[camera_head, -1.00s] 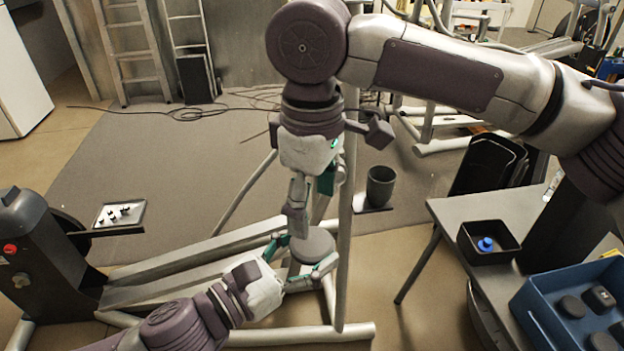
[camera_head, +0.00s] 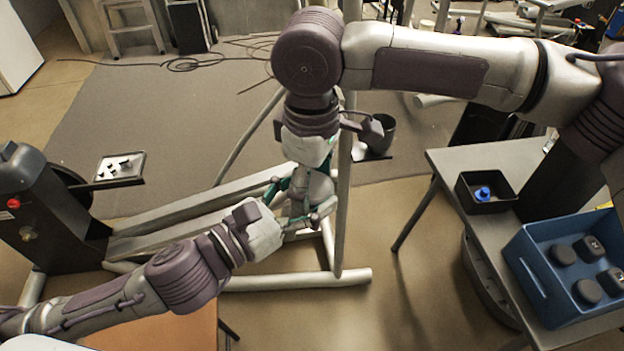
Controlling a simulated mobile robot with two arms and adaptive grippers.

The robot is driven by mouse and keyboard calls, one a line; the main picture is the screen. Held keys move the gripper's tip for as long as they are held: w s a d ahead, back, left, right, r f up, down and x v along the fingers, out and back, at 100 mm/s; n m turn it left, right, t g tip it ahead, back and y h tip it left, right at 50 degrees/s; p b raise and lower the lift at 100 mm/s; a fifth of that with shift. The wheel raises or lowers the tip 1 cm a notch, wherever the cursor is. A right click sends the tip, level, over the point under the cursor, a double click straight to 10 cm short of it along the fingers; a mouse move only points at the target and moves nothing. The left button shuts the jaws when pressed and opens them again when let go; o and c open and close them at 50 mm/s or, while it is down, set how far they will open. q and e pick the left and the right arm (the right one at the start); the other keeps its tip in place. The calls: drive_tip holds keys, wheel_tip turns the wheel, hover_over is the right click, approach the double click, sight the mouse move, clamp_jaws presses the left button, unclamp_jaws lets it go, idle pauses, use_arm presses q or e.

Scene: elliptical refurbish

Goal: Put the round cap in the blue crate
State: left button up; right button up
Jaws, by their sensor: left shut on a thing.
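The round cap (camera_head: 319,187) is a grey disc beside the metal frame at mid-picture, partly hidden by fingers. My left gripper (camera_head: 297,205) reaches in from the lower left and is shut on the cap, a finger on either side. My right gripper (camera_head: 302,178) hangs down from above right at the same spot. Its fingers overlap the cap and the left fingers, so I cannot tell whether it is open or touches the cap. The blue crate (camera_head: 545,303) stands on the grey table at the right, with several dark caps inside.
A black bin (camera_head: 463,201) holding a blue item sits on the grey table (camera_head: 462,162) behind the crate. The frame's upright post (camera_head: 344,225) stands close by the grippers. A small tray (camera_head: 120,180) with parts is at the left. An orange-brown surface (camera_head: 172,330) is at the lower left.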

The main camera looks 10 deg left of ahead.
drive_tip(key=shift+c, duration=1.4)
use_arm(q)
drive_tip(key=o, duration=1.8)
